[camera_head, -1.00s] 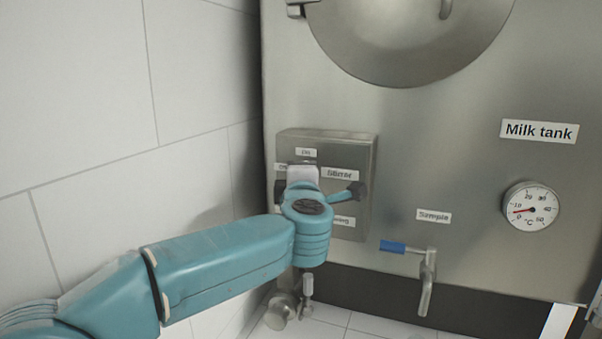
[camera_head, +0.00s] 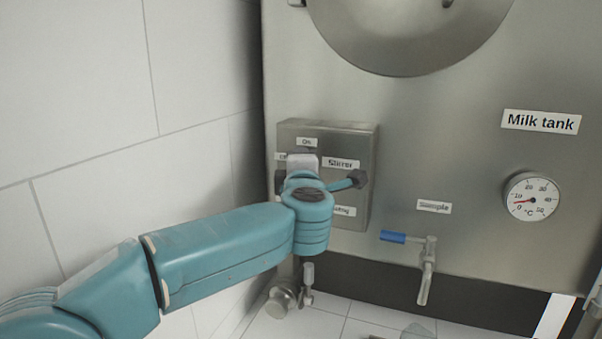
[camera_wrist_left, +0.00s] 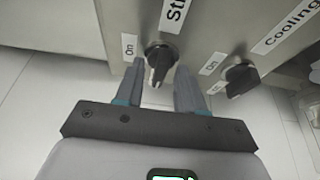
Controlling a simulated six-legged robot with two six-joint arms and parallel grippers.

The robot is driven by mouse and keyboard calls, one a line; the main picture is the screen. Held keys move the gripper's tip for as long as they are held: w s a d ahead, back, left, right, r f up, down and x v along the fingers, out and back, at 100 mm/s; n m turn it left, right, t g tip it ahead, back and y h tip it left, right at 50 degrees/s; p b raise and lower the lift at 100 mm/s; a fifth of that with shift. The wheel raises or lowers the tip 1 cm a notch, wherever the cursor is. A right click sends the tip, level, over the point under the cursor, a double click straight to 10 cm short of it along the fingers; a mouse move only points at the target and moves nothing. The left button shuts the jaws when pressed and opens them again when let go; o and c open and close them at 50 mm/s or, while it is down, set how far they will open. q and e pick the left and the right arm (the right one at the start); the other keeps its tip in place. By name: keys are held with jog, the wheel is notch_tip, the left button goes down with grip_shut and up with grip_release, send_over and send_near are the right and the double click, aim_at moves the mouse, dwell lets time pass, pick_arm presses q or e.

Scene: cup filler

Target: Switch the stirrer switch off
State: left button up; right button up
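The stirrer switch is a black rotary knob (camera_wrist_left: 160,62) in the left wrist view. Its grip points down in that picture, away from the partly visible "St..." label (camera_wrist_left: 174,12); an "On" label (camera_wrist_left: 129,47) lies to its left. My left gripper (camera_wrist_left: 160,82) is open, one finger on each side of the knob; I cannot tell whether either touches it. In the head view my left gripper (camera_head: 302,165) is in front of the steel switch box (camera_head: 350,140) and hides the stirrer knob. The "Stirrer" label (camera_head: 341,163) and "On" label (camera_head: 306,142) show there.
The cooling knob (camera_wrist_left: 240,78) is right of my gripper in the wrist view. A sample tap (camera_head: 427,270) with a blue handle and a dial thermometer (camera_head: 531,197) are on the milk tank (camera_head: 460,130). A tiled wall (camera_head: 80,110) stands close on the left.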

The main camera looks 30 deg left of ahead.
pick_arm(q)
jog(key=b+v, duration=0.3)
jog(key=v, duration=1.3)
jog(key=shift+s+b, duration=0.2)
jog(key=shift+b, duration=0.15)
